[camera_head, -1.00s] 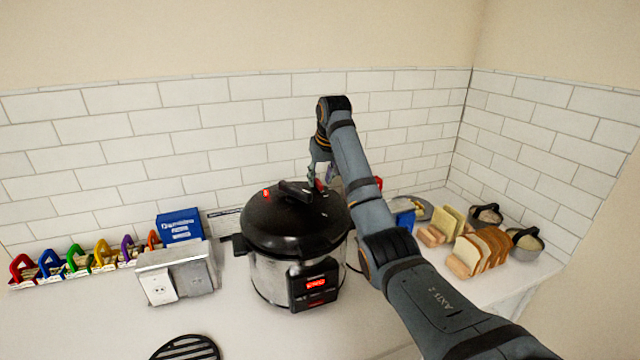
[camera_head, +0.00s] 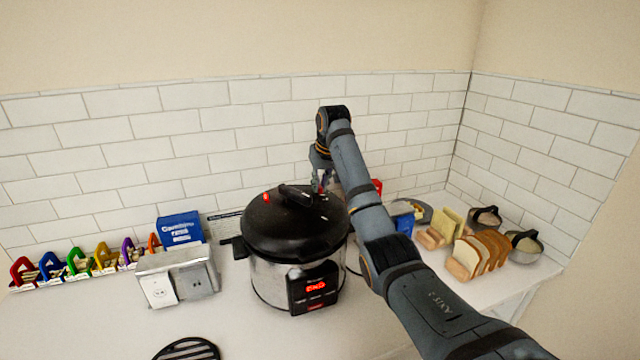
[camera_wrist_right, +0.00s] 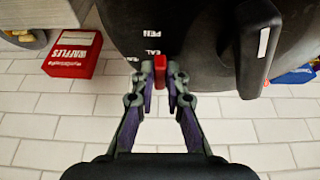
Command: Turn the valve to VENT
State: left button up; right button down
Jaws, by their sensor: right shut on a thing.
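The pressure cooker (camera_head: 275,232) stands on the counter with its black lid on and a lit red display. A small red valve (camera_wrist_right: 160,62) is at the lid's edge in the right wrist view, with partly readable white lettering, "EAL" and "PEN", beside it. My right gripper (camera_wrist_right: 161,75) is shut on the valve, one fingertip on each side. In the head view my right gripper (camera_head: 323,188) is at the lid's back right, and the valve is hidden there. My left gripper is out of view.
A red WAFFLES box (camera_wrist_right: 75,53) stands near the cooker. A blue box (camera_head: 181,228) and a grey outlet box (camera_head: 176,277) are to its left. Bread slices (camera_head: 483,250) in a rack stand to the right.

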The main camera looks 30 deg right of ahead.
jog(key=shift+d+r+n+p, duration=0.2)
jog(key=shift+n+p, duration=0.5)
jog(key=shift+p, duration=0.15)
jog(key=n+p, duration=0.1)
jog(key=p, duration=0.1)
jog(key=d+n+y+p, duration=0.1)
jog(key=n+p, duration=0.1)
jog(key=n+y+p, duration=0.1)
jog(key=p, duration=0.1)
jog(key=shift+d+r+n, duration=0.15)
jog(key=shift+d+n, duration=0.1)
jog(key=shift+n, duration=0.15)
jog(key=shift+w+d+n+y+p, duration=0.2)
jog(key=shift+n+y+p, duration=0.4)
jog(key=shift+n+p, duration=0.4)
jog(key=shift+w+d+f+n+g+y+p, duration=0.15)
jog(key=shift+n+p, duration=0.1)
jog(key=shift+n, duration=0.2)
jog(key=shift+s+d+f+n+g+y+p, duration=0.1)
jog(key=shift+f+n+g+y+p, duration=0.1)
jog(key=shift+n, duration=0.25)
jog(key=c, duration=1.4)
grip_release()
jog(key=shift+w, duration=0.1)
jog(key=shift+o, duration=0.2)
